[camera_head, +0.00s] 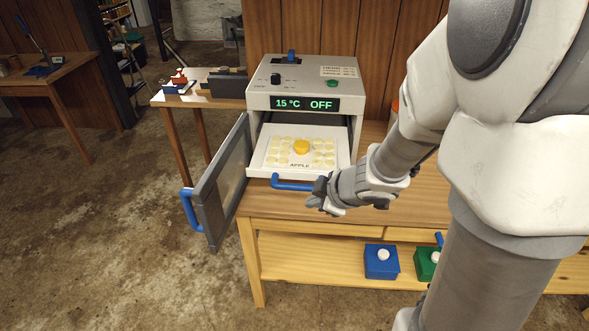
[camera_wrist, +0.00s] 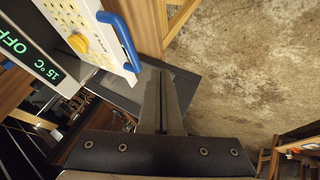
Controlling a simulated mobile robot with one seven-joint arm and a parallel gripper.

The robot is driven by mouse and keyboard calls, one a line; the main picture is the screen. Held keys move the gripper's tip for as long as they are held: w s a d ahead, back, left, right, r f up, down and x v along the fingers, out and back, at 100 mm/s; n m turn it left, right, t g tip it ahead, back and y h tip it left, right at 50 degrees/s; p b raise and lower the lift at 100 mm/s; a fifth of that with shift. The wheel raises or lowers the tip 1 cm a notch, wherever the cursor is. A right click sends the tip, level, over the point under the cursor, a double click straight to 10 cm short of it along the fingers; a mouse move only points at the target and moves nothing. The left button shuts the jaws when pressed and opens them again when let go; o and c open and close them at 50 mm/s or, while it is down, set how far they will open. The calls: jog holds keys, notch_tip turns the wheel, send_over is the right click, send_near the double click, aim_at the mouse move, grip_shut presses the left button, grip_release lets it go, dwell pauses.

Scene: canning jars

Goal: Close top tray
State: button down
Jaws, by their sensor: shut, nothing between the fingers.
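The white tray (camera_head: 256,169), labelled APPLE, sticks out of the front of the pale dehydrator (camera_head: 262,103). It holds pale slices and a round orange-yellow piece (camera_head: 301,147). Its blue handle (camera_head: 290,184) is at the front. The dehydrator's grey door (camera_head: 228,185) stands open to the left. My gripper (camera_head: 314,203) is shut and empty, close to the right end of the tray handle; I cannot tell whether they touch. In the wrist view my gripper (camera_wrist: 168,75) points past the tray handle (camera_wrist: 122,40), beside it with a visible gap in the picture.
The dehydrator stands on a wooden table (camera_head: 410,206). Its display (camera_head: 305,103) reads 15 °C OFF. A blue box (camera_head: 381,264) and a green box (camera_head: 425,266) sit on the lower shelf. The open door has a blue handle (camera_head: 189,209). The floor in front is clear.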

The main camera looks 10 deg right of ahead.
jog(key=w+a+f+b, duration=0.1)
jog(key=w+f+b, duration=0.2)
jog(key=w+f, duration=0.3)
jog(key=w, duration=0.3)
jog(key=shift+w+f+b, duration=0.2)
jog(key=shift+b, duration=0.15)
